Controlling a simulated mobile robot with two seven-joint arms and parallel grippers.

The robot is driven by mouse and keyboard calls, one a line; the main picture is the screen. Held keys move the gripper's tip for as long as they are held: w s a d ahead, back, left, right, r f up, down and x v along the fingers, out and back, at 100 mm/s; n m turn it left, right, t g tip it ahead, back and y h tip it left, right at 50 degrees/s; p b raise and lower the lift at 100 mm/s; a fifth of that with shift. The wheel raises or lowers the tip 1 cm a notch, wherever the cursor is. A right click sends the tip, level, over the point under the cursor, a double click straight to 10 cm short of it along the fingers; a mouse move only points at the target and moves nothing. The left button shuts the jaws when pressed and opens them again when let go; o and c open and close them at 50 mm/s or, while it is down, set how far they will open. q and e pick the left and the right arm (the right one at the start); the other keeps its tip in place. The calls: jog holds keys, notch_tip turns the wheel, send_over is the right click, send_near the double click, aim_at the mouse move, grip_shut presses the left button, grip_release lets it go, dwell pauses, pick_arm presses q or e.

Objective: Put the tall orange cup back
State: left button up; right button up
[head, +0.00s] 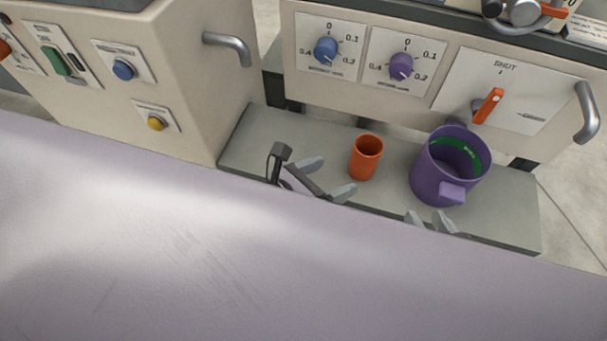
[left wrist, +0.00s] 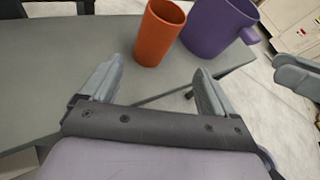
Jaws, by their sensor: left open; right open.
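The tall orange cup (head: 365,157) stands upright on a grey shelf (head: 262,138) below the machine's dial panel. It also shows in the left wrist view (left wrist: 159,33), beyond the fingertips. My left gripper (head: 328,178) is open and empty, just in front of the cup and a little to its left; its fingers (left wrist: 155,85) are spread wide and apart from the cup. My right gripper (head: 430,221) is open at the shelf's front edge, below the purple mug; most of it is hidden behind a large pale surface in the foreground.
A purple mug (head: 438,186) with a green inner band stands right of the cup, its handle toward me. It also shows in the left wrist view (left wrist: 217,28). Above are a blue dial (head: 326,50), a purple dial (head: 401,66) and an orange lever (head: 488,106). The shelf's left part is clear.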

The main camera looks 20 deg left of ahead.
pick_arm(q)
jog(key=s+a+r+m+y, duration=0.1)
jog(key=s+a+r+m, duration=0.1)
jog(key=m, duration=1.5)
jog(key=s+a+r+m+y, duration=0.2)
jog(key=s+a+m, duration=0.2)
jog(key=m, duration=1.3)
jog(key=shift+a+r+t, duration=0.3)
jog(key=shift+a+t, duration=0.05)
jog(key=shift+t, duration=0.05)
pick_arm(e)
jog(key=shift+r, duration=0.1)
